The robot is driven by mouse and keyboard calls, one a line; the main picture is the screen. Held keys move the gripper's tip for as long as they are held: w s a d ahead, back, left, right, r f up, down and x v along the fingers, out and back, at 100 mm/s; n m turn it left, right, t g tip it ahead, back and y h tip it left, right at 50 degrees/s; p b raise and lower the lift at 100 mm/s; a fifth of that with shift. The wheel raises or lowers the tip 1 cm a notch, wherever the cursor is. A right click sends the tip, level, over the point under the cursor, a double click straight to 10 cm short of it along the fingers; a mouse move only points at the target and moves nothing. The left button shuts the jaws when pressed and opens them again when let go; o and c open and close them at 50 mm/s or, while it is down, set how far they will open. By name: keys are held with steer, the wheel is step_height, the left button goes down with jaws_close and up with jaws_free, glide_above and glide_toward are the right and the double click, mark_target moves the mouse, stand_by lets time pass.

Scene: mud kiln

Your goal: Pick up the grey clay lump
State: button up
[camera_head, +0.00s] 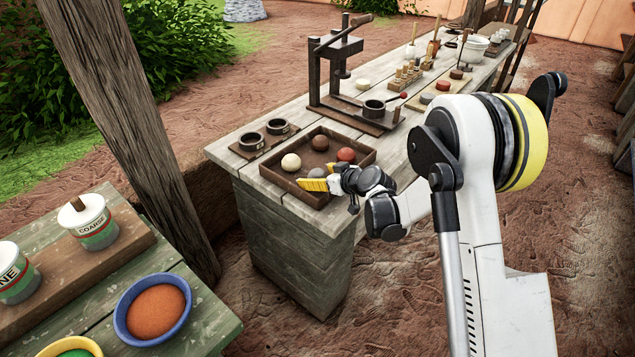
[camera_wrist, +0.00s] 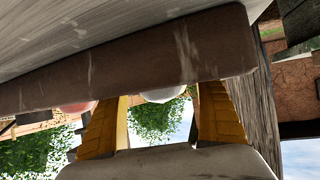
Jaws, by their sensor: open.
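The grey clay lump (camera_head: 317,173) sits in a shallow brown wooden tray (camera_head: 283,183), near the tray's front side. My gripper (camera_head: 314,175) reaches in from the right at the tray's front side, its yellow fingers apart and close around the grey lump. In the wrist view, which looks upside down, a pale grey lump (camera_wrist: 164,95) shows partly between the two open fingers of my gripper (camera_wrist: 161,93). The brown tray wall (camera_wrist: 130,60) covers the rest of it. I cannot tell whether the fingers touch it.
The tray also holds a cream lump (camera_head: 291,162), a dark brown lump (camera_head: 320,143) and a reddish lump (camera_head: 346,155). A wooden press (camera_head: 340,75) stands behind at right.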

steer(key=shift+r, duration=0.1)
steer(key=shift+c, duration=0.7)
steer(key=c, duration=1.3)
